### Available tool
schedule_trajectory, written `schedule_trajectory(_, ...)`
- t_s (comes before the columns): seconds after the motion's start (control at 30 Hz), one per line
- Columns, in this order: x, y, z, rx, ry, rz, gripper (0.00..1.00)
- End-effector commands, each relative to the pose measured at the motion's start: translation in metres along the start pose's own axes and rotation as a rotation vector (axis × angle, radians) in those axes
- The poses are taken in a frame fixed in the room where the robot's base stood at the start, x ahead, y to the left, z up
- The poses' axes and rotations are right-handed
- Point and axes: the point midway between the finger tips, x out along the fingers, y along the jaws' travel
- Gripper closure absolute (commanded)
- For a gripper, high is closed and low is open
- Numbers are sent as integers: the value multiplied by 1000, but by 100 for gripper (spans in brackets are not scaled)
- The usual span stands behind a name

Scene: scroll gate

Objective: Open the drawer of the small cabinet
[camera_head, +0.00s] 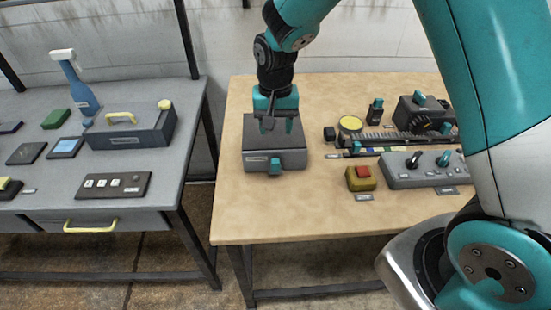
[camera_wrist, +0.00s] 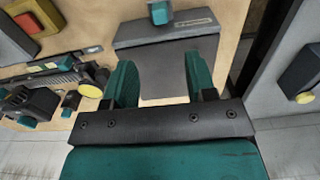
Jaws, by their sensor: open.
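The small cabinet (camera_head: 259,137) is a dark grey box on the left part of the wooden table. Its front carries a label and a teal handle (camera_head: 276,165) low on the right side. The drawer front looks flush with the box. In the wrist view the cabinet (camera_wrist: 165,38) lies beyond my fingers, with its teal handle (camera_wrist: 160,12) at the top edge. My gripper (camera_head: 278,127) points down over the cabinet's top, behind the handle. Its teal fingers (camera_wrist: 161,78) are apart with nothing between them. I cannot tell whether the fingertips touch the top.
Right of the cabinet are a yellow box with a red button (camera_head: 362,178), a grey lever panel (camera_head: 425,168) and a dark rail device (camera_head: 390,139). A grey bench (camera_head: 180,180) stands left across a gap. The tabletop (camera_head: 275,210) before the cabinet is clear.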

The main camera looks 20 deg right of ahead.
Motion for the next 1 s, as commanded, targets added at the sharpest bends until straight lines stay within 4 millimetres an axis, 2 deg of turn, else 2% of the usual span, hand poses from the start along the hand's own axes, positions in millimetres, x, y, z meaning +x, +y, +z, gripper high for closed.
schedule_trajectory(0.3,73,0,2,-3,-6,2,49)
schedule_trajectory(0.5,108,0,1,-3,-3,1,49)
schedule_trajectory(0.7,124,0,1,-3,-1,-1,49)
schedule_trajectory(1.0,126,0,1,-3,0,-1,49)
